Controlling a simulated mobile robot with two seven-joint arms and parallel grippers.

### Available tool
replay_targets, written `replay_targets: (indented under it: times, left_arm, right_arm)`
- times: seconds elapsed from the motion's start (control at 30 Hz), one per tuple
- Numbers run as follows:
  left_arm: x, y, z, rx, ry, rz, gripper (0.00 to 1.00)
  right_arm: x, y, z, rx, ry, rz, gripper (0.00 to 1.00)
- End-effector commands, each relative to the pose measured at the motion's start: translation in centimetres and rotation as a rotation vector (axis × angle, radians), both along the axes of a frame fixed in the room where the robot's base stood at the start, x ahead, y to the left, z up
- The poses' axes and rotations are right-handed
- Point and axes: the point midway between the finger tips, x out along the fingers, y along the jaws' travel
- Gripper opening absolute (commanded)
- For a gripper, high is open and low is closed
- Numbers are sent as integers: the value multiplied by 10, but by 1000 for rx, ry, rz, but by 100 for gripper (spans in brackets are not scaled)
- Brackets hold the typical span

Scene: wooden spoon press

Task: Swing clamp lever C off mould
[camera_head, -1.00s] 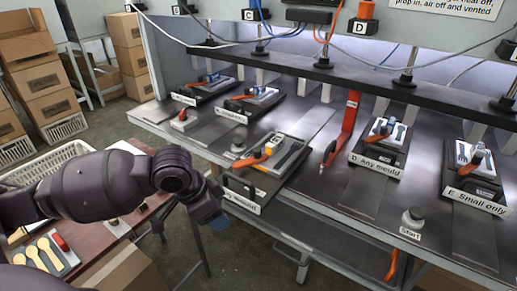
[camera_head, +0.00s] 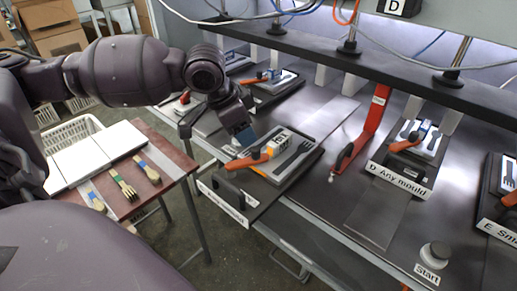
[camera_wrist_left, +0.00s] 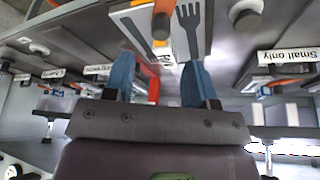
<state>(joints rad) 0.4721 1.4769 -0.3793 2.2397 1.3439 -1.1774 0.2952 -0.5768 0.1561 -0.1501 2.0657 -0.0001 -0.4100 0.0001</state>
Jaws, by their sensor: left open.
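Clamp lever C (camera_head: 248,161) is orange and lies over the left part of its mould (camera_head: 292,158), a light plate with dark fork and other utensil shapes. The mould sits on a black base with a black handle (camera_head: 229,192) in front. My left gripper (camera_head: 242,133) has blue fingertips and hangs just behind and above the lever, apart from it. In the left wrist view my left gripper (camera_wrist_left: 158,82) is open with nothing between its fingers. The mould (camera_wrist_left: 174,38) and the orange lever (camera_wrist_left: 161,8) show at the top there. My right gripper is out of view.
A red arm (camera_head: 366,128) stands right of the mould. Station D (camera_head: 398,178) and a Start button (camera_head: 435,254) are farther right. A black rail (camera_head: 345,60) with posts runs behind. A side table (camera_head: 170,160) at left holds white boards and several utensils.

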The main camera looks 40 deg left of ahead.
Motion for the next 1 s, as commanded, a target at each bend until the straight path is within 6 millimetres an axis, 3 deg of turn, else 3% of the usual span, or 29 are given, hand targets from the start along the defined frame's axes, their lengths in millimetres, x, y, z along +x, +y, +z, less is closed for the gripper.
replay_targets:
  times: [0.1,0.4,0.87,1.0]
  left_arm:
    - [7,-5,-27,-2,10,-2,52]
    - [21,-14,-64,-1,5,-2,52]
    - [25,-16,-71,1,1,-1,52]
    - [25,-16,-71,1,1,-1,35]
  right_arm:
    - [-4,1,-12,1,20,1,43]
    - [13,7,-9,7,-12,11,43]
    - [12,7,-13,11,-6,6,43]
    - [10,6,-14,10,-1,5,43]
